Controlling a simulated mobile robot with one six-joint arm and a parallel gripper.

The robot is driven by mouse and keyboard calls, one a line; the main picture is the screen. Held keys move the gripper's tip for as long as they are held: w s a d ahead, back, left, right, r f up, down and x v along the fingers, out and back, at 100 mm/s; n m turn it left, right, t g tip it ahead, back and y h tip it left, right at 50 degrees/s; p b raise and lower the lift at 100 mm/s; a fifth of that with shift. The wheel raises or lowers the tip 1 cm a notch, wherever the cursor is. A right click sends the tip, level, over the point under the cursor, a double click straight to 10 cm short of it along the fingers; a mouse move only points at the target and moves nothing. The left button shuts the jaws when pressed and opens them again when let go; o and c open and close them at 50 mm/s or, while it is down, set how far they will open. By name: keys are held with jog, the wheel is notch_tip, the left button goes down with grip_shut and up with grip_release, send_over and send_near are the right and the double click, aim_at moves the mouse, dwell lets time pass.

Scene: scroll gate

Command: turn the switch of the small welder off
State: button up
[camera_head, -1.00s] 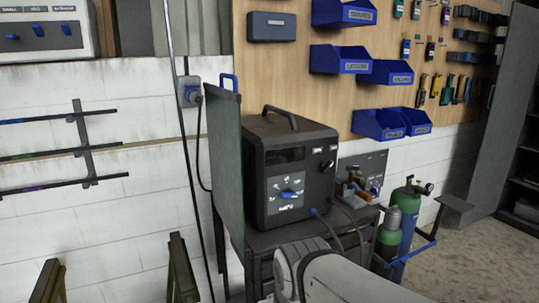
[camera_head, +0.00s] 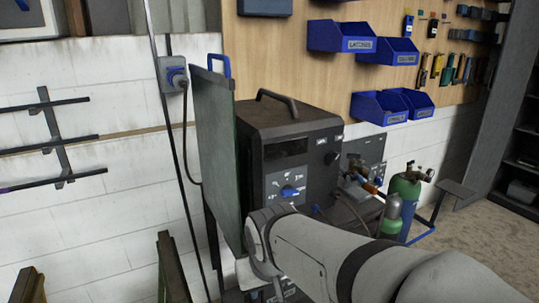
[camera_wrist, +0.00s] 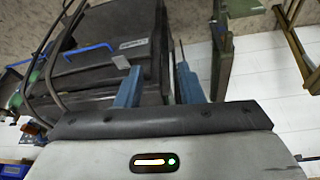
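The black welder (camera_head: 325,165) with a top handle stands on a dark cart in the head view. A blue rotary knob (camera_head: 289,191) sits on its front dial plate, just above my arm; its lettering is too small to read. In the head view my arm hides the cart front and my gripper. In the wrist view my gripper (camera_wrist: 160,86) has its two blue fingers apart with nothing held between them. Dark boxy surfaces with a blue bar handle (camera_wrist: 88,51) and a white label lie beyond the fingers, at left. The knob is not clearly seen there.
A green panel (camera_head: 214,150) stands close at the welder's left. Gas cylinders (camera_head: 403,195) and hoses are at its right. Blue bins (camera_head: 390,106) hang above. A wall panel (camera_head: 40,22) with a blue switch is cut off at top left. Open floor lies at right.

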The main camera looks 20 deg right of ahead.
jog(key=w+d+r+m+t+h+p, duration=0.3)
jog(key=w+d+r+t, duration=0.15)
jog(key=w+d, duration=0.85)
jog(key=m+t+p, duration=0.3)
jog(key=t+p, duration=0.2)
jog(key=t, duration=0.1)
send_near(336, 159)
jog(key=w+a+f, duration=0.2)
jog(key=w+f, duration=0.1)
jog(key=w, duration=0.2)
jog(key=s+d+t+y+p, duration=0.2)
jog(key=s+d+t+y, duration=0.2)
jog(key=d+y, duration=0.1)
jog(key=w+p, duration=0.1)
jog(key=w, duration=0.3)
jog(key=w+p, duration=0.1)
jog(key=w, duration=0.2)
jog(key=shift+w+a+r, duration=0.15)
jog(key=shift+w, duration=0.25)
